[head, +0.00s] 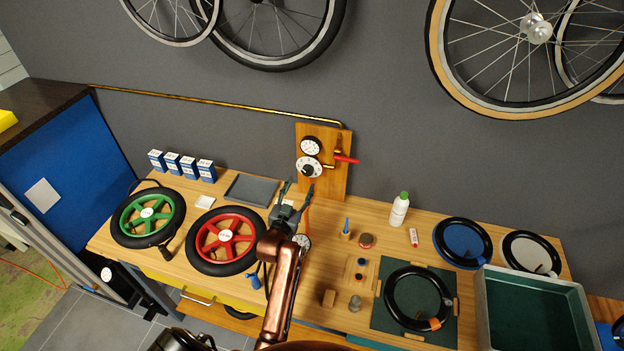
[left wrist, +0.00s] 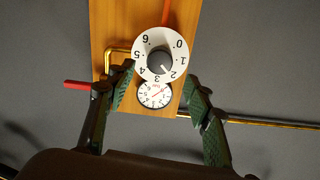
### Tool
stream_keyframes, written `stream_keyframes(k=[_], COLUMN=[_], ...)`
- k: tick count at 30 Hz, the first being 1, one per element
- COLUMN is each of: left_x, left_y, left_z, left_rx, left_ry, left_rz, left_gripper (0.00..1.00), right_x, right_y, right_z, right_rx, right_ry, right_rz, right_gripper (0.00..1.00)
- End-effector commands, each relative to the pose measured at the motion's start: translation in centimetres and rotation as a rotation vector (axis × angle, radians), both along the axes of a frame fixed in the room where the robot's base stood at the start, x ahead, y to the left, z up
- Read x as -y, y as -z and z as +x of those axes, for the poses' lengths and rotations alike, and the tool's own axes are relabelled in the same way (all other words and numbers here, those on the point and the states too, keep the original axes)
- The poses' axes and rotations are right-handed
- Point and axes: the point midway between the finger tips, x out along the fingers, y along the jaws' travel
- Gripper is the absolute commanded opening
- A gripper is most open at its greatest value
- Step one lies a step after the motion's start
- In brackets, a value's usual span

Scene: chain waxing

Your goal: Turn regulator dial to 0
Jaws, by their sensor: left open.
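The regulator dial (head: 308,167) is a white numbered disc with a dark centre knob, mounted on a wooden wall board. In the left wrist view the dial (left wrist: 160,56) appears upside down, numbers 0 to 6 visible, and the knob's mark seems to point near 2. A small pressure gauge (head: 311,146) sits above it on the board; it also shows in the left wrist view (left wrist: 155,95). My left gripper (head: 300,186) is open and empty, just in front of and below the dial. In the left wrist view its fingers (left wrist: 158,72) lie on either side of the dial, apart from the knob.
A red-handled valve (head: 346,159) and brass pipe are right of the dial. The wooden bench holds a red wheel (head: 226,241), a green wheel (head: 148,217), a grey tray (head: 252,189) and a white bottle (head: 399,209). Bicycle wheels hang on the wall above.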

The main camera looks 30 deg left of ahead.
Motion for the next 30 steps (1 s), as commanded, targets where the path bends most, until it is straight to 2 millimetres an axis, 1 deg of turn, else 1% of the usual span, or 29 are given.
stream_keyframes(k=[2,6,9,13,18,24,30], left_x=[-0.2,-0.6,-1.0,-1.3,-1.5,-1.5,-1.4], left_y=[-0.3,-0.3,-0.3,-0.1,0.0,0.0,0.0], left_z=[1.2,3.5,4.9,6.1,6.7,6.7,6.7], left_rx=[0.001,-0.001,-0.002,-0.003,-0.004,-0.004,-0.004], left_ry=[0.001,0.002,0.001,0.002,0.000,0.000,0.000], left_rz=[-0.001,0.001,0.002,0.000,0.001,0.001,0.001], left_gripper=[0.47,0.47,0.47,0.47,0.47,0.47,0.34], right_x=[0.1,0.4,0.6,0.9,1.0,1.0,0.8], right_y=[-0.4,-0.8,-1.0,-1.1,-1.2,-1.2,-1.1], right_z=[0.1,0.2,0.3,0.3,0.3,0.3,0.3], right_rx=[0.001,0.002,0.004,0.004,0.004,0.004,0.004], right_ry=[-0.001,-0.003,-0.003,-0.004,-0.004,-0.004,-0.003], right_rz=[-0.001,-0.004,-0.006,-0.009,-0.010,-0.010,-0.009], right_gripper=[0.00,0.00,0.00,0.00,0.00,0.00,0.00])
